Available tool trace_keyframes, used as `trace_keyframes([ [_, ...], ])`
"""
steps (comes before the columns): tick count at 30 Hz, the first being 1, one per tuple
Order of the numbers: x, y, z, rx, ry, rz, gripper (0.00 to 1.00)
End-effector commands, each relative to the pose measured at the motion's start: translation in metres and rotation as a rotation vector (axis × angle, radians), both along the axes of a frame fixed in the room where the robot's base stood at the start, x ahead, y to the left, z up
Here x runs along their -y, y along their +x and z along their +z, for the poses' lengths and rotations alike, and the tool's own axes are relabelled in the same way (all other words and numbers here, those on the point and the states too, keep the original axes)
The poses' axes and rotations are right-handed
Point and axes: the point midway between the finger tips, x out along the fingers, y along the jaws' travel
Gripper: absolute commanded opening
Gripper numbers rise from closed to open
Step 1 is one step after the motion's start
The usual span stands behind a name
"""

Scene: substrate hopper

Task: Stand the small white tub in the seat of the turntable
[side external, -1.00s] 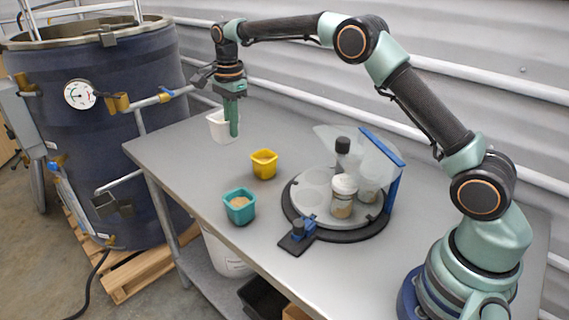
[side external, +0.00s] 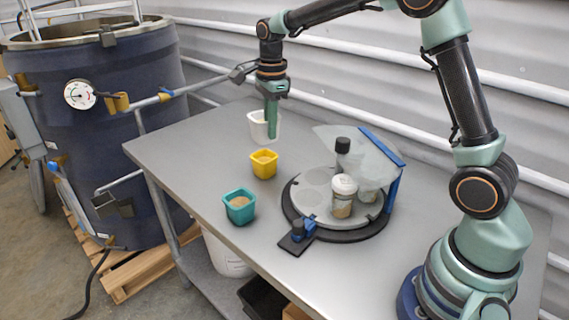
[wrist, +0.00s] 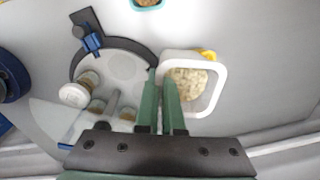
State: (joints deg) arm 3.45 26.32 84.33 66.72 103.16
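The small white tub (side external: 258,127) hangs upright in my gripper (side external: 271,132), apparently above the far part of the table. In the wrist view my gripper's fingers (wrist: 161,80) are closed on one wall of the white tub (wrist: 220,92), at the left of its opening. Pale grainy material fills it. The turntable (side external: 309,198) is a grey disc with round seats in a dark ring, nearer and to the right of the tub. Jars stand in some of its seats; bare seats show at its left side. It also shows in the wrist view (wrist: 122,66).
A clear guard (side external: 364,148) on a blue bar (side external: 382,147) covers the turntable's far right side. A white-lidded jar (side external: 343,197) and a black-capped bottle (side external: 342,147) stand there. A blue latch (side external: 299,230) sits at its front. Yellow (side external: 263,166) and teal (side external: 239,209) tubs stand left.

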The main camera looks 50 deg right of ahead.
Motion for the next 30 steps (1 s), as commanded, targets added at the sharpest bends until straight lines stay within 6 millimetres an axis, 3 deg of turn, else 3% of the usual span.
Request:
trace_keyframes([
  [9,0.017,-0.07,-0.026,0.001,0.005,-0.15,0.0],
  [15,0.021,-0.105,-0.041,0.001,0.007,-0.217,0.0],
  [21,0.022,-0.12,-0.049,0.0,0.007,-0.245,0.0],
  [30,0.022,-0.122,-0.067,-0.005,0.008,-0.247,0.0],
])
